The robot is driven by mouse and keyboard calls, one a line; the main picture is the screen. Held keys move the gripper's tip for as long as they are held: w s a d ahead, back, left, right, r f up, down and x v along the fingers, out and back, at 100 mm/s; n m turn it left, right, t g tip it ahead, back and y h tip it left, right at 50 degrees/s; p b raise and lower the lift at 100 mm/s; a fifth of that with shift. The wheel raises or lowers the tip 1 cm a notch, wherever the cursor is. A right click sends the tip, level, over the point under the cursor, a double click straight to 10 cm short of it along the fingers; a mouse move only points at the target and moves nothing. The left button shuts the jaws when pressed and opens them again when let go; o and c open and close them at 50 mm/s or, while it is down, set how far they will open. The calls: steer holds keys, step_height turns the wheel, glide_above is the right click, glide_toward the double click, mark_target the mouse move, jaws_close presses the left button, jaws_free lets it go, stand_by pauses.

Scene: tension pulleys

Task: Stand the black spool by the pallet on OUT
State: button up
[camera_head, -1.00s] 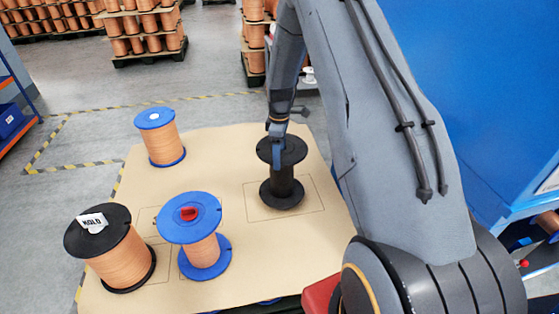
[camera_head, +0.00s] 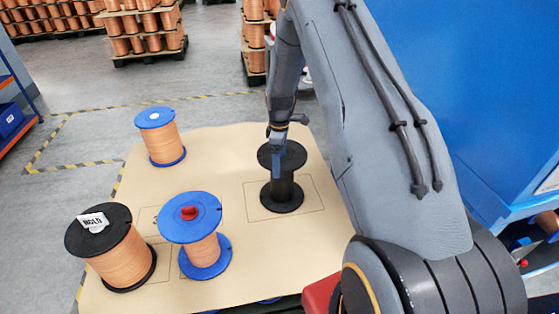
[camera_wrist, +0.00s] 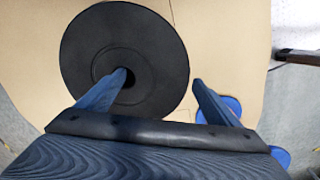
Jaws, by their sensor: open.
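The black spool (camera_head: 283,190) stands upright inside a drawn rectangle (camera_head: 312,200) on the tan sheet at the right; any lettering there is not readable. It also shows from above in the wrist view (camera_wrist: 85,60). My gripper (camera_head: 279,158) is at the spool's top flange. In the wrist view my gripper (camera_wrist: 160,78) is open, one finger over the central hole and the other beyond the flange's right edge. I cannot tell whether a finger touches the spool.
A copper spool with black flanges and a "HOLD" tag (camera_head: 120,258) stands at the front left. A blue-flanged copper spool with a red plug (camera_head: 201,248) stands beside it. Another blue-flanged spool (camera_head: 164,145) stands at the back left. The sheet's middle (camera_head: 215,165) is free.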

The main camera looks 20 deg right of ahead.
steer(key=s+a+r+m+b, duration=0.1)
steer(key=s+r, duration=0.2)
steer(key=r, duration=0.5)
steer(key=s+a+r+m, duration=0.1)
steer(key=s+a+r, duration=0.1)
steer(key=r, duration=0.6)
steer(key=s+a+r+m, duration=0.1)
steer(key=s+a+m, duration=0.1)
steer(key=s, duration=0.7)
steer(key=s+a+r+m, duration=0.2)
steer(key=s+a+m, duration=0.1)
steer(key=s, duration=0.6)
steer(key=s+a+r+m, duration=0.2)
steer(key=s+a+m, duration=0.1)
steer(key=s, duration=0.6)
steer(key=shift+m, duration=0.9)
steer(key=shift+r, duration=0.1)
steer(key=shift+s+a+r+n+p, duration=0.15)
steer(key=shift+a+r+n+p, duration=0.15)
steer(key=shift+a+p, duration=0.35)
